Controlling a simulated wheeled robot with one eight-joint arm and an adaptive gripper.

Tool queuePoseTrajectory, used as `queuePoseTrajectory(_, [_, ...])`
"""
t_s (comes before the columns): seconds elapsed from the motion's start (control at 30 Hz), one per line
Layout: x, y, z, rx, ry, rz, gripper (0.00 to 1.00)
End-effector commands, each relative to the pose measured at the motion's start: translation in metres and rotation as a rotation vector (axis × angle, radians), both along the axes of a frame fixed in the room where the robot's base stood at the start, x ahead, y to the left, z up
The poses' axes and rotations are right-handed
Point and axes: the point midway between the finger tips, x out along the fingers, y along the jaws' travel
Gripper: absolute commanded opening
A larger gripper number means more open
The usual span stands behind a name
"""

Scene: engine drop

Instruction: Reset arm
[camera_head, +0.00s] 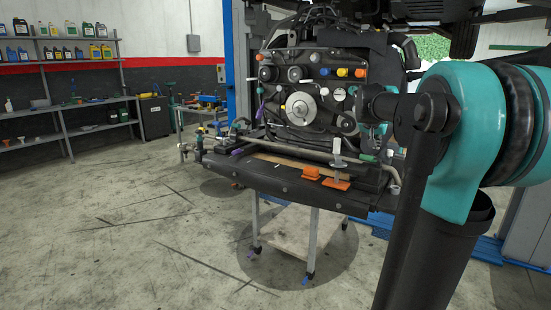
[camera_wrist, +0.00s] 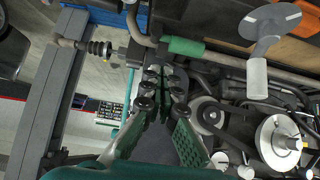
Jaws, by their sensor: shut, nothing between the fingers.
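My gripper (camera_wrist: 163,92) shows in the wrist view with its dark fingers drawn together, shut and empty. It is above the front of the engine (camera_head: 305,95), which sits on a wheeled stand (camera_head: 310,235) in the head view. The large silver pulley (camera_wrist: 278,140) is to the right of the fingers in the wrist view. A green sleeve (camera_wrist: 186,46) on a pipe lies just beyond the fingertips. In the head view, my gripper is hidden behind my own arm, which fills the right side.
Shelves (camera_head: 60,85) with bottles line the left wall. A blue lift post (camera_head: 230,60) stands behind the engine. The floor at front left is clear.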

Motion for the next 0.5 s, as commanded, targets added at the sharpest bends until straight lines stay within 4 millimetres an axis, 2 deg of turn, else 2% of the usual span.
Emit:
queuePoseTrajectory(0.07, [0.000,0.000,0.000,0.000,0.000,0.000,0.00])
queuePoseTrajectory(0.27, [-0.015,0.012,-0.024,0.007,0.030,0.028,0.00])
queuePoseTrajectory(0.5, [-0.040,0.029,-0.062,0.018,0.077,0.076,0.00])
